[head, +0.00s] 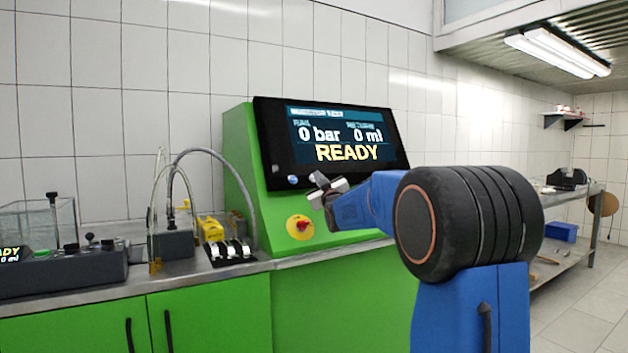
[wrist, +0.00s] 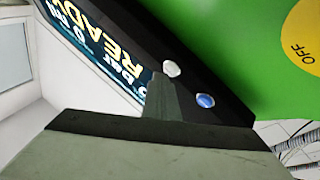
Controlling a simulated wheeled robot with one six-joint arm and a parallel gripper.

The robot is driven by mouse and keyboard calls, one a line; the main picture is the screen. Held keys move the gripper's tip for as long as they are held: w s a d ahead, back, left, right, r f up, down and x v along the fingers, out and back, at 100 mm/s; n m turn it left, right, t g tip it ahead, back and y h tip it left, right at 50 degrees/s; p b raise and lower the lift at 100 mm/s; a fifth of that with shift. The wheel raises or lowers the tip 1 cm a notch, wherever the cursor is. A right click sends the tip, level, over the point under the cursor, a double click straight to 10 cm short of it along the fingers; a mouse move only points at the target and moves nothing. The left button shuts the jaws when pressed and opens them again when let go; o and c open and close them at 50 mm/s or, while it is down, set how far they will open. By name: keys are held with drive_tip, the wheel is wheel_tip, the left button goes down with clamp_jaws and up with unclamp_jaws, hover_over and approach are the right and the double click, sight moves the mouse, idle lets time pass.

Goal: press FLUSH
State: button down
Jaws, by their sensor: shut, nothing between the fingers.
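A green console carries a black panel with a lit display (head: 340,138) reading READY, 0 bar and 0 ml. Below the display's left part is a blue button (head: 292,181). The wrist view shows this blue button (wrist: 205,101) and a white button (wrist: 171,69) beside it. I cannot read a FLUSH label on either. My gripper (head: 319,190) is shut and empty, in front of the panel's lower edge, right of the blue button. In the wrist view its dark fingers (wrist: 163,98) reach up near the white button; whether they touch the panel is unclear.
A red and yellow OFF switch (head: 300,227) sits on the green front below the panel; its yellow disc (wrist: 305,45) shows in the wrist view. Levers (head: 232,252), hoses and a glass tank (head: 38,222) stand on the bench at left.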

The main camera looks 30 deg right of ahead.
drive_tip(key=shift+w+f, duration=0.25)
drive_tip(key=shift+w, duration=0.2)
idle(0.6)
drive_tip(key=shift+s+r, duration=0.4)
drive_tip(key=shift+s, duration=0.4)
idle(0.3)
drive_tip(key=s, duration=0.1)
drive_tip(key=s+r, duration=0.1)
drive_tip(key=s, duration=0.1)
drive_tip(key=s+r, duration=0.1)
drive_tip(key=shift+s+d+r, duration=0.1)
drive_tip(key=shift+s, duration=0.2)
idle(0.8)
